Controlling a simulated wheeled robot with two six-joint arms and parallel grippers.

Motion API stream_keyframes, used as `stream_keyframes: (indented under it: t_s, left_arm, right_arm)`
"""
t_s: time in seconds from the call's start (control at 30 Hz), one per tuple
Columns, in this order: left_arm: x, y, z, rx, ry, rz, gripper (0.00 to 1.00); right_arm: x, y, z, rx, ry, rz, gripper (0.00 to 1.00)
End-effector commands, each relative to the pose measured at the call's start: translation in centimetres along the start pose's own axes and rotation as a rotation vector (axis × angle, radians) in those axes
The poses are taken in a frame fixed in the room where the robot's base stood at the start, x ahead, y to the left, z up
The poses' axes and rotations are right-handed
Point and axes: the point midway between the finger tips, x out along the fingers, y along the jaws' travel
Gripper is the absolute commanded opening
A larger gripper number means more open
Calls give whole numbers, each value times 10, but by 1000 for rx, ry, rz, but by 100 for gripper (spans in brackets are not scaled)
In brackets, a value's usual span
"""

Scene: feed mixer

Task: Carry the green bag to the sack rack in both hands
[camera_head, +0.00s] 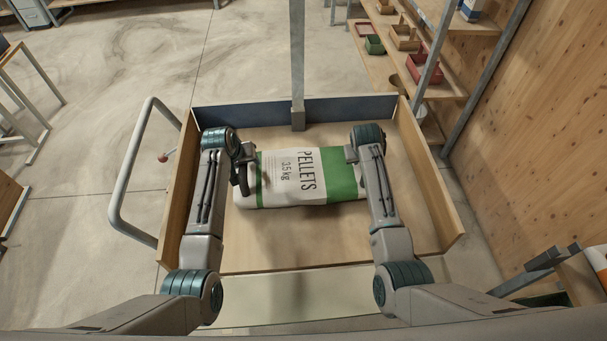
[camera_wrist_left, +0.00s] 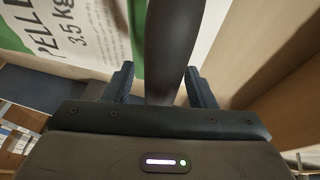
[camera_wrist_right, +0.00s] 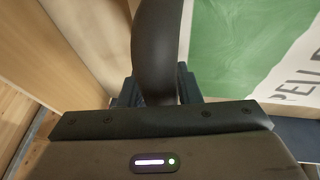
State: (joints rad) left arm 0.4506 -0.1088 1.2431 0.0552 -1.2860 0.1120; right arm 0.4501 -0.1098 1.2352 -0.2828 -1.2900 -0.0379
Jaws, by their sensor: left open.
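The green bag (camera_head: 308,178), white with green bands and the print PELLETS 3.5 kg, lies flat in a shallow wooden cart bed (camera_head: 290,250). My left gripper (camera_head: 242,178) is open at the bag's left end. My right gripper (camera_head: 352,156) is near its right end, partly hidden by its arm. The bag also shows in the left wrist view (camera_wrist_left: 90,35) and right wrist view (camera_wrist_right: 235,50), beyond the fingers. The right fingers look apart. A dark curved bar stands between the fingers in both wrist views. I cannot tell which structure is the sack rack.
The bed has low side walls, a grey post (camera_head: 297,60) at its far edge and a bent handle rail (camera_head: 118,190) on the left. Wooden shelves (camera_head: 440,85) with small bins stand at upper right. A white and orange sack (camera_head: 598,258) shows at lower right. Open floor lies at left.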

Motion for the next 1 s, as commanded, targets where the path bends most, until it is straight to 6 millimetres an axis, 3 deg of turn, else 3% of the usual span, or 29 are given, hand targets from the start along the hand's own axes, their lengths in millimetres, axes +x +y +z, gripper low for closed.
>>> stream_keyframes:
  t_s: [0.33,0.47,0.6,1.0]
  left_arm:
    - [2,0,0,0,0,0,48]
    - [2,0,0,0,0,0,23]
    - [2,0,0,0,0,0,0]
    - [2,0,0,0,0,0,0]
  right_arm:
    - [2,0,0,1,1,0,28]
    - [2,0,0,0,0,0,3]
    - [2,0,0,0,0,0,0]
    - [2,0,0,0,0,0,0]
